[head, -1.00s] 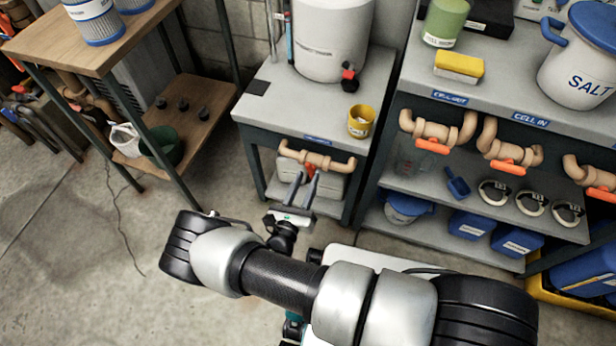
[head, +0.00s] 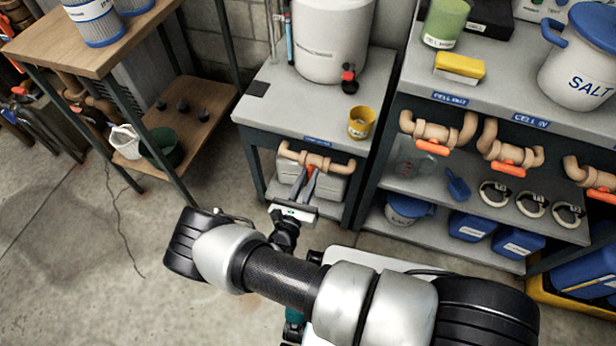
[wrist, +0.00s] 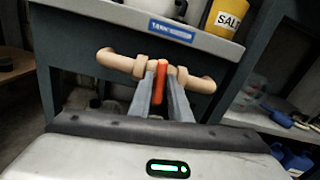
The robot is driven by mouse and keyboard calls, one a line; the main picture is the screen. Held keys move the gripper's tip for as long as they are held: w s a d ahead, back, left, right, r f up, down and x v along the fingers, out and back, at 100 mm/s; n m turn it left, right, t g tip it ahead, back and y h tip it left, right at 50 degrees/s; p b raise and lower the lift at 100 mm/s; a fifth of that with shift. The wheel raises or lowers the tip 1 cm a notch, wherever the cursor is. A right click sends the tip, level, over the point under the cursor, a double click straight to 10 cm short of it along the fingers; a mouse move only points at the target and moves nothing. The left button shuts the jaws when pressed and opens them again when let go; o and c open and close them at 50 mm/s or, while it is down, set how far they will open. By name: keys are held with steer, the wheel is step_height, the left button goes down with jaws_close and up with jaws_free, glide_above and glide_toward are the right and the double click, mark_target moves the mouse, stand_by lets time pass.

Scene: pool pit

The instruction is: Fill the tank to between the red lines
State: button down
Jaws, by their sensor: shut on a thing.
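The white tank (head: 332,42) stands on the small grey table, with a black and red tap low on its front. I cannot make out a water level or red lines on it. Below the tabletop a tan pipe (head: 327,163) carries a valve with an orange-red handle (wrist: 161,70), under a blue label (wrist: 172,31) that starts with "TANK". My gripper (head: 311,172) reaches this valve, and its fingers are shut on the handle, one on each side. In the wrist view the handle stands roughly upright across the pipe. The fingers hide part of it.
A yellow salt cup (head: 361,122) sits on the tabletop. More valves with orange handles (head: 432,147) line the shelf unit at the right, above blue containers. A wooden shelf (head: 187,118) stands at the left. Open concrete floor (head: 80,260) lies at the lower left.

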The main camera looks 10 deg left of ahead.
steer(key=shift+m, duration=1)
steer(key=c, duration=1.8)
jaws_free()
steer(key=shift+o, duration=0.2)
steer(key=shift+s, duration=0.15)
steer(key=s+a+p, duration=0.1)
steer(key=s+p, duration=0.1)
steer(key=s, duration=1.5)
steer(key=shift+a, duration=0.15)
